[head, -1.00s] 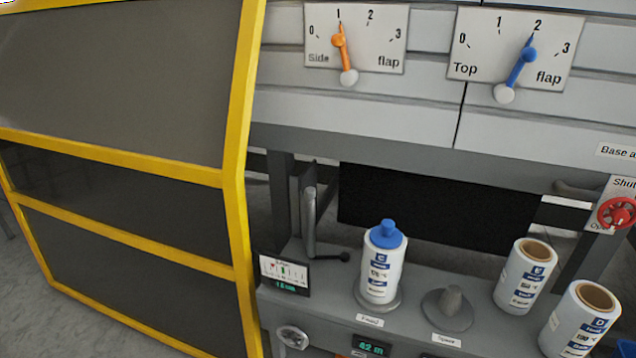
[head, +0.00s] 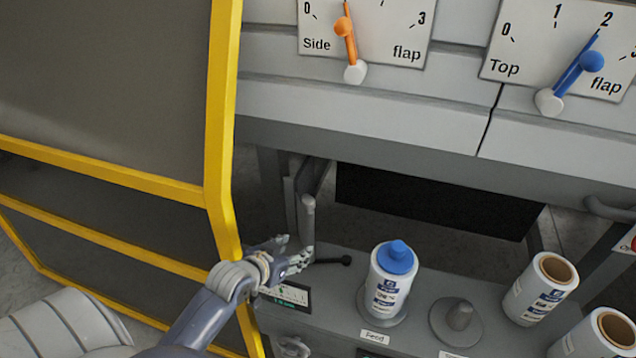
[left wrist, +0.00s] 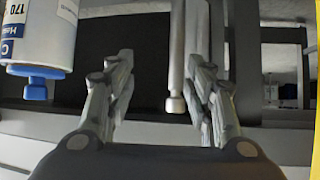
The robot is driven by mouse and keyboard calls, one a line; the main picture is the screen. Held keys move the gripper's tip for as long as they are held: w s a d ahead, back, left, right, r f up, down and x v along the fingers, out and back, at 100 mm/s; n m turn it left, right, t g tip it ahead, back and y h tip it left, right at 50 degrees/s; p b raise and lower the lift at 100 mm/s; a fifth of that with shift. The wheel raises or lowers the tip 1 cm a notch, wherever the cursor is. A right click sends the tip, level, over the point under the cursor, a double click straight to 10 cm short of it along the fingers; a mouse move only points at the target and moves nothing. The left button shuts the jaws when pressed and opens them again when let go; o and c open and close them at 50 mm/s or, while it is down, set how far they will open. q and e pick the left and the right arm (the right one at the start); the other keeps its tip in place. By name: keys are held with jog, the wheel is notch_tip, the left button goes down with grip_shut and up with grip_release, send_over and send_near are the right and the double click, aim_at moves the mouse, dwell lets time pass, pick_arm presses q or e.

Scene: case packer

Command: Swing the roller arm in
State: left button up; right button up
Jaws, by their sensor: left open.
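The roller arm shows as a slim grey upright roller (head: 308,218) with a rounded top, beside a grey post at the left end of the machine's opening. A black rod with a ball end (head: 345,260) lies low near its foot; I cannot tell how they join. My left gripper (head: 293,256) is at the roller's lower part, close in front of it. In the left wrist view the open fingers (left wrist: 160,72) point toward the roller (left wrist: 175,62), which appears between them, nearer the right finger. Contact cannot be made out. My right gripper is not in view.
A blue-capped film roll (head: 390,285) stands on the Feed holder, right of my left gripper. An empty Spare post (head: 458,318) and two more rolls (head: 540,290) stand further right. The yellow-framed guard (head: 222,130) is close on the left. A small display (head: 290,296) sits below the gripper.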

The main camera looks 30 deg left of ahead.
aim_at(308, 201)
pick_arm(q)
jog(key=w+a+r+t, duration=0.2)
jog(key=w+a+r, duration=0.15)
jog(key=r, duration=0.45)
jog(key=shift+t, duration=0.3)
jog(key=p+x, duration=0.1)
jog(key=x, duration=1)
jog(key=shift+w+f+p, duration=0.1)
jog(key=shift+f+p, duration=0.05)
jog(key=shift+p, duration=0.2)
grip_shut()
